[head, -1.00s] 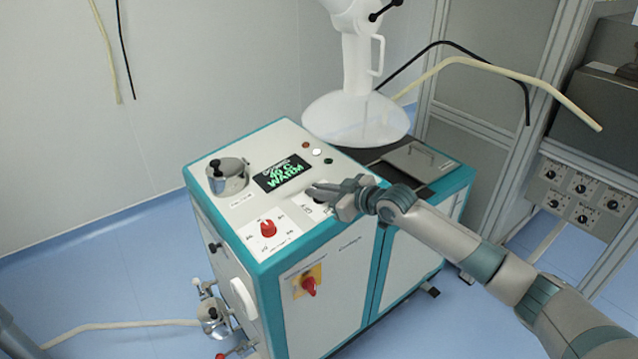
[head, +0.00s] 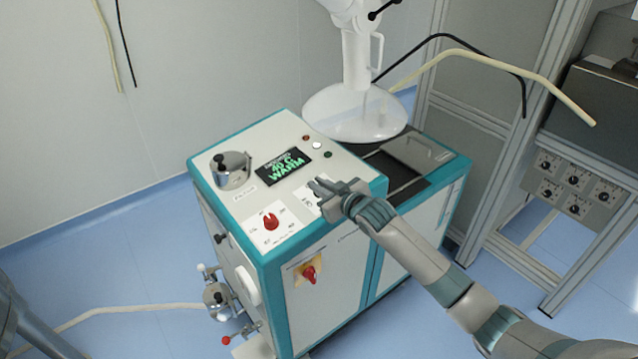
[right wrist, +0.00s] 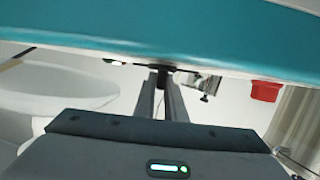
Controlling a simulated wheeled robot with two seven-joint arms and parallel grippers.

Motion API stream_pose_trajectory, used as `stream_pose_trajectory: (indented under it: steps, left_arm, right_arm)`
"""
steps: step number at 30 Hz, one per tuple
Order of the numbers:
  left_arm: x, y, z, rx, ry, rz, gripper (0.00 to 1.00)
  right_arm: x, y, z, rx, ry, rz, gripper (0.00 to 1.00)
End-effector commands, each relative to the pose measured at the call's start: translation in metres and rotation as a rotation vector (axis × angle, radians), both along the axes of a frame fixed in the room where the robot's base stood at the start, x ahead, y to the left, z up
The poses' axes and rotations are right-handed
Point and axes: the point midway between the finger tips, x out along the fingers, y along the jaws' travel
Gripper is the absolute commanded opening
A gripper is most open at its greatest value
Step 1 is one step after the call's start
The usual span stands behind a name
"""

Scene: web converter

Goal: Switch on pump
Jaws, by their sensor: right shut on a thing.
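The machine (head: 376,189) is a white and teal cabinet with a sloping control panel on top. Its small display (head: 283,167) shows green text that includes "WARM". A red rotary knob (head: 270,223) sits on a white plate at the panel's front left. My right gripper (head: 318,187) is at a second white plate (head: 309,195) right of it, shut on a small dark knob (right wrist: 162,78) that shows between the fingertips in the right wrist view. The gripper largely hides this knob in the head view. My left gripper is out of view.
A red switch (head: 309,275) is on the cabinet front. A metal pot (head: 230,170) stands on the panel's left, and a white glass-like vessel (head: 354,112) stands behind. A grey frame with a knob box (head: 574,187) is at right. The floor at left is mostly clear.

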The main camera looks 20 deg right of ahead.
Motion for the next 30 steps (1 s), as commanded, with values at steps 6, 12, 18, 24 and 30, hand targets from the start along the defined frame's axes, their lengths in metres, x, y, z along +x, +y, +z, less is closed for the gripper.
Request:
stream_pose_trajectory:
  steps: [6,12,18,24,30]
  left_arm:
    - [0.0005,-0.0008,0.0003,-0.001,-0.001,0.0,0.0]
    - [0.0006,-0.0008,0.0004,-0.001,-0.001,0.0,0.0]
    - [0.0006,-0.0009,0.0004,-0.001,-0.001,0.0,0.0]
    - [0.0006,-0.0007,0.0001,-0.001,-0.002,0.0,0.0]
    - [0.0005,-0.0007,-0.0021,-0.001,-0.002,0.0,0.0]
  right_arm:
    - [0.0008,-0.0006,0.0019,0.001,-0.004,-0.003,0.0]
    - [0.0008,-0.0007,0.002,0.001,-0.004,-0.003,0.2]
    - [0.0005,-0.0004,0.0011,0.001,-0.002,-0.003,0.29]
    - [-0.0005,-0.0007,0.0005,0.001,-0.001,-0.002,0.29]
    - [-0.0088,-0.0036,0.0019,-0.001,-0.001,-0.003,0.29]
